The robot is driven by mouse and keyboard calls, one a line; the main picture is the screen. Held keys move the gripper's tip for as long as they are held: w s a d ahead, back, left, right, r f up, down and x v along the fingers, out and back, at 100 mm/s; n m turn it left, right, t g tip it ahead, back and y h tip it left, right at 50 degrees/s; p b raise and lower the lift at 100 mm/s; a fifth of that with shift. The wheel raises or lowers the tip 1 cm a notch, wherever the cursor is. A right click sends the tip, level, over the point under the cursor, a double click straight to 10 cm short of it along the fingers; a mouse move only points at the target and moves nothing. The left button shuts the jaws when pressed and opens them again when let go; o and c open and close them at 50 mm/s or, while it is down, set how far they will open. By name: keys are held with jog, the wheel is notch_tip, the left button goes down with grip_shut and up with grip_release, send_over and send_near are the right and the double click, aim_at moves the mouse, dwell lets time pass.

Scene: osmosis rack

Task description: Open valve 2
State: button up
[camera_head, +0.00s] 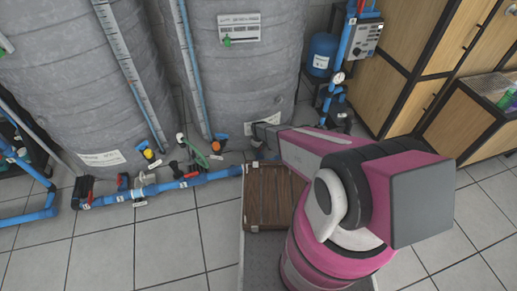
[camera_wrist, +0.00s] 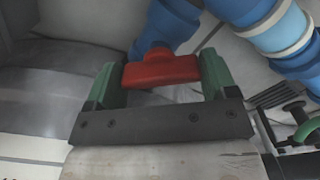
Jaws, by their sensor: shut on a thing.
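In the wrist view a red valve handle (camera_wrist: 162,69) sits between the two green fingers of my gripper (camera_wrist: 162,75). The fingers are shut on it, one at each end. The handle is on a blue pipe fitting (camera_wrist: 160,40) just behind it. In the head view my arm reaches to the right end of the blue pipe line, and my gripper (camera_head: 262,140) is small and mostly hidden there. The handle in my grip cannot be made out in the head view. I cannot read a valve number on it.
Two large grey tanks (camera_head: 235,75) stand behind the blue pipe (camera_head: 160,187). A brown wooden box (camera_head: 270,197) is below my arm. Wooden cabinets (camera_head: 420,40) stand at the right. Tiled floor (camera_head: 170,245) is clear in front.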

jog(key=n, duration=0.5)
jog(key=shift+n, duration=2.6)
jog(key=o, duration=0.8)
jog(key=shift+o, duration=0.2)
jog(key=shift+r, duration=0.1)
notch_tip(320, 180, up, 11)
